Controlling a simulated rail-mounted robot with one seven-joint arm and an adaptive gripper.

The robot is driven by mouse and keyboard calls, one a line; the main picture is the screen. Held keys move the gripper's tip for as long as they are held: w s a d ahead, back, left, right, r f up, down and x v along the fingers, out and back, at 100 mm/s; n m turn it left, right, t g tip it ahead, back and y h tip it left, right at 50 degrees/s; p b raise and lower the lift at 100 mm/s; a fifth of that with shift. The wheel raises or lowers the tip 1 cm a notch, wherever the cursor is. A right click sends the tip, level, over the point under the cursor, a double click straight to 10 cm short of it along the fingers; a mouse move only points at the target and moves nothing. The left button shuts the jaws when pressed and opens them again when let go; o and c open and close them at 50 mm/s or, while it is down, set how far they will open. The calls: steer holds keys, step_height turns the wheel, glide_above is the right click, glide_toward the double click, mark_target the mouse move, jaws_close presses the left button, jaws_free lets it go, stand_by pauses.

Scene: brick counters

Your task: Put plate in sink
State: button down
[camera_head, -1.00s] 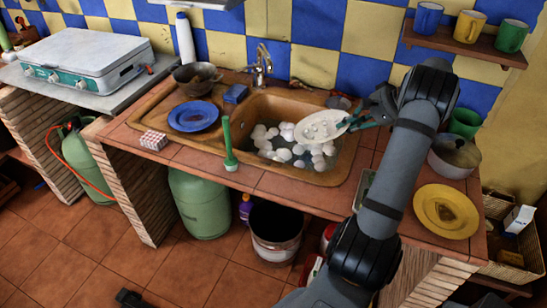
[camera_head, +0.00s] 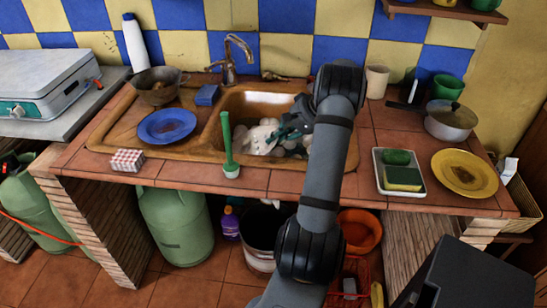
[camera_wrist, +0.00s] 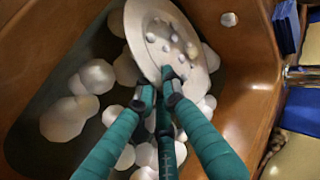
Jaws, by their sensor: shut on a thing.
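The white plate (camera_wrist: 150,28), with suds on it, is tilted inside the brown sink basin (camera_wrist: 250,105) in the wrist view. My gripper (camera_wrist: 168,88) has its green fingers closed on the near edge of the plate. White foam balls lie around and below the plate. In the head view my gripper (camera_head: 292,130) is down inside the basin of the sink (camera_head: 112,130), and the plate is hard to tell apart from the foam there. Whether the plate touches the basin floor cannot be told.
A blue plate (camera_head: 167,126) and a dark pan (camera_head: 158,87) are on the drainboard. A green-handled brush (camera_head: 228,150) stands at the front rim, and the faucet (camera_head: 230,62) behind. A sponge tray (camera_head: 402,191), yellow plate (camera_head: 464,173) and pot (camera_head: 450,122) are to the right.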

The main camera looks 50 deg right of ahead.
steer(key=shift+f, duration=2.6)
steer(key=shift+f+b, duration=0.3)
steer(key=shift+b, duration=0.1)
steer(key=c, duration=1.8)
jaws_free()
steer(key=shift+c, duration=0.2)
steer(key=shift+r, duration=0.15)
steer(key=shift+r+p, duration=0.25)
steer(key=shift+p, duration=0.2)
steer(key=v, duration=1.1)
steer(key=shift+s+r, duration=0.25)
steer(key=shift+s, duration=0.05)
